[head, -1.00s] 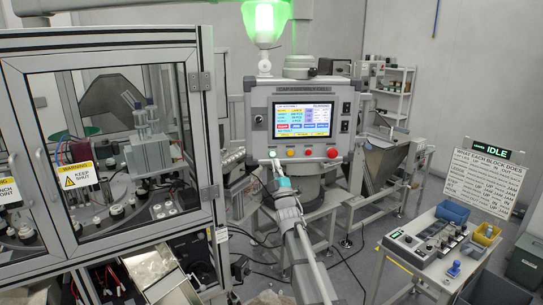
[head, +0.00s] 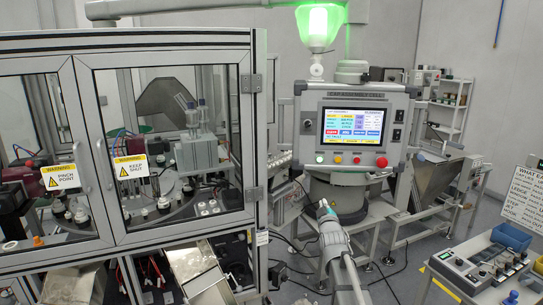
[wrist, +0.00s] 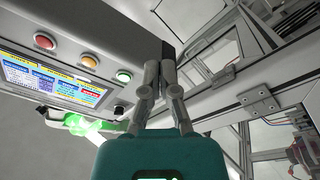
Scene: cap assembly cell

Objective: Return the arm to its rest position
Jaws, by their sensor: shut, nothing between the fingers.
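My arm reaches up from the bottom of the head view, with my gripper (head: 324,206) below the operator panel (head: 398,105) and clear of its buttons. In the wrist view the two grey fingers (wrist: 161,68) come together above the teal gripper body (wrist: 150,155), shut with nothing between them. The panel's screen (head: 352,125) is lit. Under it are a green button (head: 319,158), an amber button (head: 338,159), a red button (head: 356,160) and a larger red knob (head: 381,162). The panel also shows at the left of the wrist view (wrist: 85,25).
The glazed machine enclosure (head: 259,195) stands at the left with its doors shut. A green lamp (head: 319,22) glows above the panel. A bench with a control box (head: 480,262) and a blue bin (head: 511,236) is at the right. Cables lie on the floor beside my arm.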

